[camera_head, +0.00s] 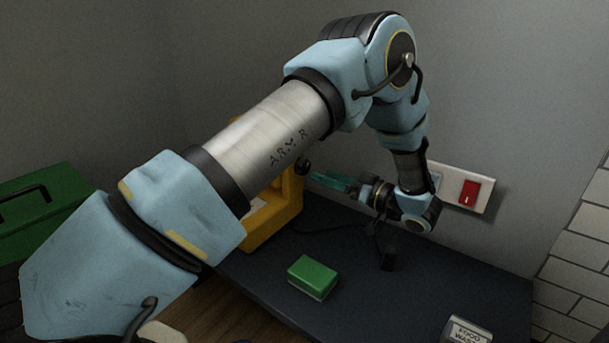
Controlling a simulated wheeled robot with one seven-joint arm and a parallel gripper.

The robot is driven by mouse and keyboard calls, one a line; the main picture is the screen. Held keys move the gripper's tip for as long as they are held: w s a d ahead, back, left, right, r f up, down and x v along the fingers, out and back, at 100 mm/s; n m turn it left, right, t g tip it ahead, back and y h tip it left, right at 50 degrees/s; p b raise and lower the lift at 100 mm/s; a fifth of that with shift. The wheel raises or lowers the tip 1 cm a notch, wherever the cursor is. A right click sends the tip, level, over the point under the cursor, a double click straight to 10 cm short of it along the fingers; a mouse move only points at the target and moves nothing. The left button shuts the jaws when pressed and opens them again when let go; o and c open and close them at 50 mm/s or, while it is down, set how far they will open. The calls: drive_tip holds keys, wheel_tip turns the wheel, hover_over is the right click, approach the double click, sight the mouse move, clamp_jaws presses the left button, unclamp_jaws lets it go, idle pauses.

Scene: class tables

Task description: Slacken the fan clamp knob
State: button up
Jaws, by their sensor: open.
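A yellow housing (285,212), which looks like the fan's frame, stands at the back left of the dark table, largely hidden behind my arm. A small black round knob (302,166) shows at its upper right edge and seems to be the clamp knob. My gripper (320,180) has teal fingers pointing left toward the knob, a little to its right and slightly lower in the picture. The fingers are open with nothing seen between them. Whether a fingertip touches the knob or housing cannot be told.
A green and white block (313,277) lies on the dark table (450,285). A labelled canister (465,330) stands at the front right. A wall switch plate with a red switch (470,193) is behind my wrist. A green box (45,225) is at the left.

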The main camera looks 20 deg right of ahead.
drive_tip(key=b+x, duration=0.1)
drive_tip(key=x, duration=0.5)
drive_tip(key=shift+w+b, duration=0.2)
drive_tip(key=shift+b, duration=0.1)
drive_tip(key=shift+a, duration=0.1)
clamp_jaws()
idle(0.4)
drive_tip(key=shift+n+p, duration=1.85)
drive_tip(key=shift+n, duration=2.15)
